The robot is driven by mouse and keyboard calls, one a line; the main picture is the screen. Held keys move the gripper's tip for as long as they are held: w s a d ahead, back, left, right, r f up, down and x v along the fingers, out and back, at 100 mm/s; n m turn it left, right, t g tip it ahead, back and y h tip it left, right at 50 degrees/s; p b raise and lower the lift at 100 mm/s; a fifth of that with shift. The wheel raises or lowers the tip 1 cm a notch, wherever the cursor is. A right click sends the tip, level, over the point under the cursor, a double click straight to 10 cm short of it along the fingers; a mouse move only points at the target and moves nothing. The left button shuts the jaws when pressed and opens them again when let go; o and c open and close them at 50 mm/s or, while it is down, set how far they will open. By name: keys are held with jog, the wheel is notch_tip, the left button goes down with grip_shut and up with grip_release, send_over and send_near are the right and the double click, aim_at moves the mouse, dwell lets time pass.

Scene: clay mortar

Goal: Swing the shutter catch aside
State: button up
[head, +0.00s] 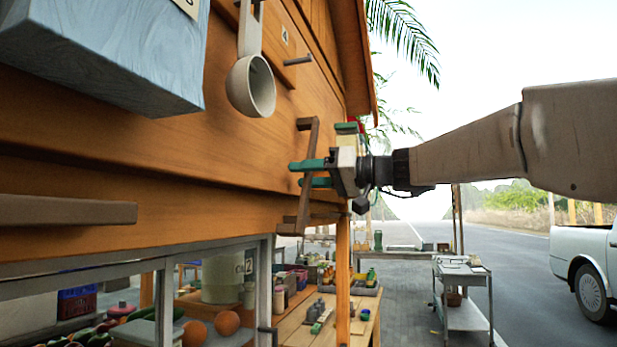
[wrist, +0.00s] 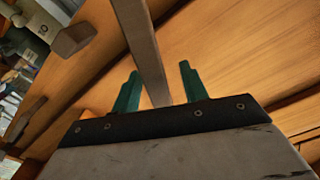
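The shutter catch (head: 311,140) is a dark brown wooden bar on the orange plank wall, near its right end. It stands nearly upright, leaning slightly. In the wrist view the bar (wrist: 141,45) comes down between my gripper's two green fingers. My gripper (head: 303,173) reaches in from the right, with its fingers at the middle of the bar. The fingers (wrist: 158,85) are open, one on each side of the bar, with a visible gap on both sides. The bar's lower part is hidden behind the gripper body in the wrist view.
A white ladle (head: 252,88) hangs left of the catch, near a peg (head: 297,61). A pale blue box (head: 110,50) juts out at the upper left. A wooden bar (head: 65,210) sticks out at the lower left. Below is a glazed opening with goods. Right of the wall is open air.

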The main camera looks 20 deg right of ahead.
jog(key=shift+d, duration=0.15)
jog(key=v, duration=0.7)
jog(key=shift+s+d, duration=0.2)
dwell(0.4)
jog(key=s+a+f+m+g+h, duration=0.1)
jog(key=s+f+m+g+h, duration=0.25)
jog(key=f, duration=0.85)
jog(key=s+f+m+g+h, duration=0.2)
jog(key=s+f+m+h, duration=0.15)
jog(key=f, duration=0.75)
jog(key=s+d+f+n+g+h, duration=0.1)
jog(key=s+f+g+h, duration=0.2)
jog(key=s+f, duration=1.6)
jog(key=shift+s+d+g+h, duration=0.2)
jog(key=shift+s+g+h, duration=0.15)
jog(key=shift+s+h, duration=1.6)
